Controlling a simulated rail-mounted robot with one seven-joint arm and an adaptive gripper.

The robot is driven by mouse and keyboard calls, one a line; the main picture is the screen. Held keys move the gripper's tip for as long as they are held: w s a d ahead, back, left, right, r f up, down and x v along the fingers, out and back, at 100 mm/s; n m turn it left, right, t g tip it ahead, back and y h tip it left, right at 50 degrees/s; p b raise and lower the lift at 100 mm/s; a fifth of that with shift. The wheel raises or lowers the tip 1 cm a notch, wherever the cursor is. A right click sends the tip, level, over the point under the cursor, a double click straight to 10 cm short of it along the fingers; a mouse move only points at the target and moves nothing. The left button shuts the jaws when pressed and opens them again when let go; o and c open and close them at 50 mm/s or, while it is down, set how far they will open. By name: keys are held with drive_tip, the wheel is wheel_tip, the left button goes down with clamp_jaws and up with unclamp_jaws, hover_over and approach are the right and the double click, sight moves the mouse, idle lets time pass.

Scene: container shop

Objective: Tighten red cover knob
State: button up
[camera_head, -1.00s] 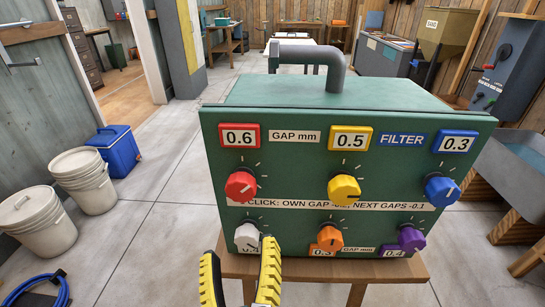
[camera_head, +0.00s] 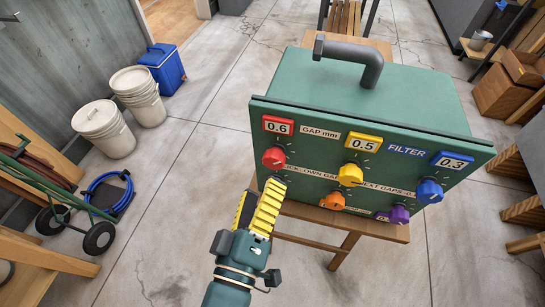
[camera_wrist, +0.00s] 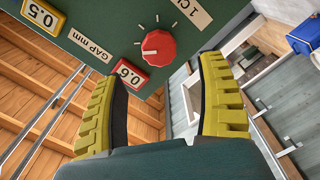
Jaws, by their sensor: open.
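The red knob (camera_head: 274,158) sits at the upper left of the green box's front panel, under a red-framed "0.6" display (camera_head: 279,125). In the wrist view the red knob (camera_wrist: 158,48) shows ahead of and between my fingertips, apart from them. My gripper (camera_head: 268,190) has yellow ribbed fingers, open and empty, just below and in front of the red knob. It also shows in the wrist view (camera_wrist: 165,75) with a wide gap between its fingers. The white knob seen earlier at the lower left is hidden behind my gripper in the head view.
The green box (camera_head: 385,100) stands on a wooden stool (camera_head: 345,225). Its panel also bears a yellow knob (camera_head: 350,175), a blue knob (camera_head: 429,191), an orange knob (camera_head: 333,201) and a purple knob (camera_head: 398,214). White buckets (camera_head: 138,95) and a blue cooler (camera_head: 163,65) stand on the floor at left.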

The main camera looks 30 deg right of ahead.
sight(271, 163)
drive_tip(key=x, duration=0.7)
drive_tip(key=shift+w+d+b, duration=0.2)
drive_tip(key=shift+b, duration=0.1)
drive_tip(key=c, duration=1.2)
